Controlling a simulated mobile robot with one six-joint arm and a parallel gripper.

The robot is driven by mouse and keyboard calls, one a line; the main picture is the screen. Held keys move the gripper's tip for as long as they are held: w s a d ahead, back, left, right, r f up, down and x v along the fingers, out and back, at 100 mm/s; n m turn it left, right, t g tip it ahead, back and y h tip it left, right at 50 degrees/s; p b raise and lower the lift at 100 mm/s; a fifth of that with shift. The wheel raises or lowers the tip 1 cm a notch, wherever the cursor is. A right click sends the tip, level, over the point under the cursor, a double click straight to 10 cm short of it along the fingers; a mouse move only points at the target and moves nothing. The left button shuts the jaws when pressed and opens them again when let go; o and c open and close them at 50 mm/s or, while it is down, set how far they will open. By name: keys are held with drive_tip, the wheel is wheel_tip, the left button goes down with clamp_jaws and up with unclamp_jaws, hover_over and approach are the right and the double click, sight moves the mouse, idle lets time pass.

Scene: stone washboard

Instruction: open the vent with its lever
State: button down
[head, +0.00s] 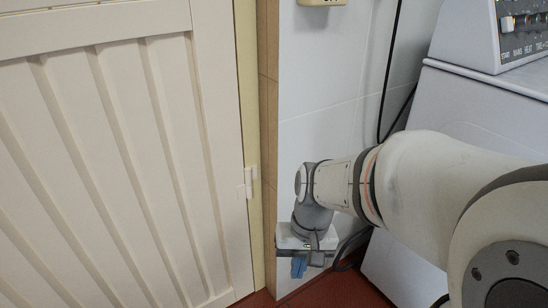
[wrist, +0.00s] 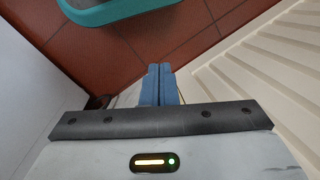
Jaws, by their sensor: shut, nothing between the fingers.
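I cannot make out a vent or a vent lever in either view. My gripper (head: 299,268) hangs low in front of the white tiled wall, just right of the cream door's edge, with its blue fingers pointing down. In the wrist view its two blue fingers (wrist: 158,70) are pressed together with nothing between them. Beyond the fingertips lies red tiled floor.
A cream slatted door (head: 115,150) with a hinge (head: 248,182) fills the left. A white appliance with a knobbed panel (head: 520,30) stands right. Dark cables (head: 386,75) run down the wall. A teal tub (wrist: 125,12) sits on the red floor (wrist: 110,55).

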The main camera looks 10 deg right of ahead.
drive_tip(key=w+d+f+m+t+y+p, duration=0.1)
drive_tip(key=w+f+m+t+y+p, duration=0.15)
drive_tip(key=w+m+y, duration=0.45)
drive_tip(key=w+d+f+m+t+y+p, duration=0.2)
drive_tip(key=w+f+m+y, duration=0.3)
drive_tip(key=m, duration=0.4)
drive_tip(key=w+d+f+m+t+h+p, duration=0.1)
drive_tip(key=w+d+f+m+t+h, duration=0.1)
drive_tip(key=d+f+m+t, duration=0.3)
drive_tip(key=w+d+f+m+t+h, duration=0.2)
drive_tip(key=d+f+m+t+h, duration=0.3)
drive_tip(key=d+m+t, duration=0.3)
drive_tip(key=d+f+m, duration=0.1)
drive_tip(key=d+m, duration=0.1)
drive_tip(key=d, duration=0.2)
drive_tip(key=shift+d+f+m+p, duration=0.15)
drive_tip(key=shift+f+m+p, duration=0.15)
drive_tip(key=shift+p, duration=0.1)
drive_tip(key=shift+w, duration=0.15)
drive_tip(key=b+x, duration=0.3)
drive_tip(key=x, duration=0.7)
